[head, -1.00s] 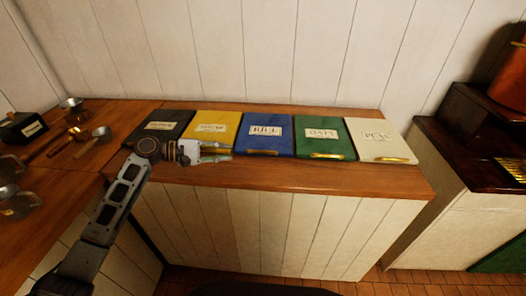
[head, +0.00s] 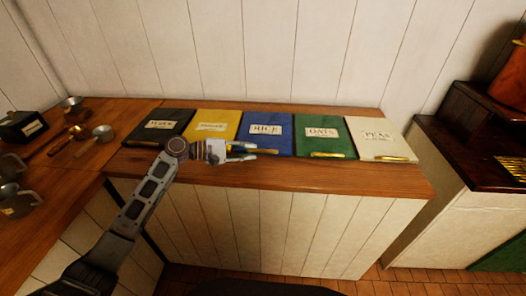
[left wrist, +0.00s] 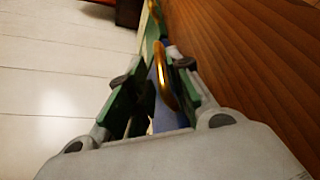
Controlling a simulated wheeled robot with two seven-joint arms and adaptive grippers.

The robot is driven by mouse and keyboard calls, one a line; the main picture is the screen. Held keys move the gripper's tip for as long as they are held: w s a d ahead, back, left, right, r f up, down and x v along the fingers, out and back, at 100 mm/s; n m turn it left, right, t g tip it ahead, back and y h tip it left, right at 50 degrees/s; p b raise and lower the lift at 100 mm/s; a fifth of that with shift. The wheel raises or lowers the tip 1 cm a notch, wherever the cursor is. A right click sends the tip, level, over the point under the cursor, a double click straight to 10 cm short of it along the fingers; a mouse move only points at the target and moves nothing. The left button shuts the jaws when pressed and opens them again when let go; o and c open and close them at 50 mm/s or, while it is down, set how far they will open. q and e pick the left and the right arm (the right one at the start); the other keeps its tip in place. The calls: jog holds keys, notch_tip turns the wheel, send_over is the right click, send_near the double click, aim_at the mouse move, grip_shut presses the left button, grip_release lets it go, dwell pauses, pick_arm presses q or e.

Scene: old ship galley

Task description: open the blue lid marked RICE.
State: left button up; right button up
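The blue lid marked RICE (head: 265,131) lies shut on the counter, between the yellow lid and the green lid. Its brass handle (head: 266,151) runs along the front edge. My left gripper (head: 244,152) reaches in from the left at that front edge. In the left wrist view its fingers (left wrist: 160,85) are apart, with the brass handle (left wrist: 164,76) between them. A strip of the blue lid (left wrist: 158,92) shows beside the handle. I cannot tell whether a finger touches the handle. My right gripper is not in view.
In the row are a black lid (head: 160,125), a yellow lid (head: 211,125), a green lid marked OATS (head: 322,133) and a cream lid marked PEAS (head: 376,137). Pans and scoops (head: 102,132) lie at the left. The wooden counter front (head: 330,174) is clear.

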aim_at(257, 151)
pick_arm(q)
jog(key=shift+x, duration=2.9)
jog(key=shift+c, duration=0.5)
grip_shut()
